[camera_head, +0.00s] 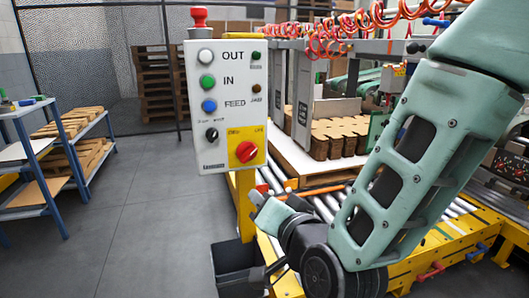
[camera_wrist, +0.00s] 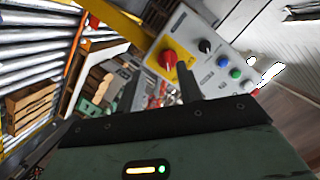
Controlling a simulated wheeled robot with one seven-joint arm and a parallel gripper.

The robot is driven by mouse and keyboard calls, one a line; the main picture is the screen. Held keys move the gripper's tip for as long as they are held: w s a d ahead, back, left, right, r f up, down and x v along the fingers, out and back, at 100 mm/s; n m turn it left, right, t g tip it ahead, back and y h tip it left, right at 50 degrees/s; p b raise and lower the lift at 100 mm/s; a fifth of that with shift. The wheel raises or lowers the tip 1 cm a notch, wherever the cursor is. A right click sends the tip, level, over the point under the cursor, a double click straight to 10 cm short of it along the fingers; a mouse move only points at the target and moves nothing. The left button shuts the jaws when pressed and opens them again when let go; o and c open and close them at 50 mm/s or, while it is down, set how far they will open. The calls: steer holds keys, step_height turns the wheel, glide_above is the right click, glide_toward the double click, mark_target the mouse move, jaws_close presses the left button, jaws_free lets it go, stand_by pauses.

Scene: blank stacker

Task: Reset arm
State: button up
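My arm (camera_head: 400,165) reaches in from the right in the head view, bent, with its dark wrist joint low in the middle. My gripper (camera_wrist: 187,86) shows in the wrist view as a dark finger in front of the control box. Its fingertips are not clear in the head view, and I cannot tell whether it is open or shut. I see nothing held in it. The control box (camera_head: 222,130) stands on a yellow post behind and left of my wrist. It also shows tilted in the wrist view (camera_wrist: 208,68).
A yellow-framed roller conveyor (camera_head: 445,245) and stacked brown blanks (camera_head: 340,138) lie behind and beside my arm. A dark bin (camera_head: 232,268) stands below the control box. A blue shelf rack (camera_head: 65,150) is at left. The grey floor between is clear.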

steer(key=s+d+f+n+g, duration=0.1)
steer(key=s+f+n+g, duration=0.4)
steer(key=s+n+g, duration=0.35)
steer(key=s+d+n+g+h, duration=0.3)
steer(key=s+d+g+h, duration=0.25)
steer(key=s+d, duration=0.6)
step_height(320, 180, up, 17)
steer(key=s+p, duration=0.1)
steer(key=p, duration=1.5)
steer(key=shift+d+f+g, duration=0.15)
steer(key=shift+d+g, duration=0.05)
steer(key=shift+g, duration=0.1)
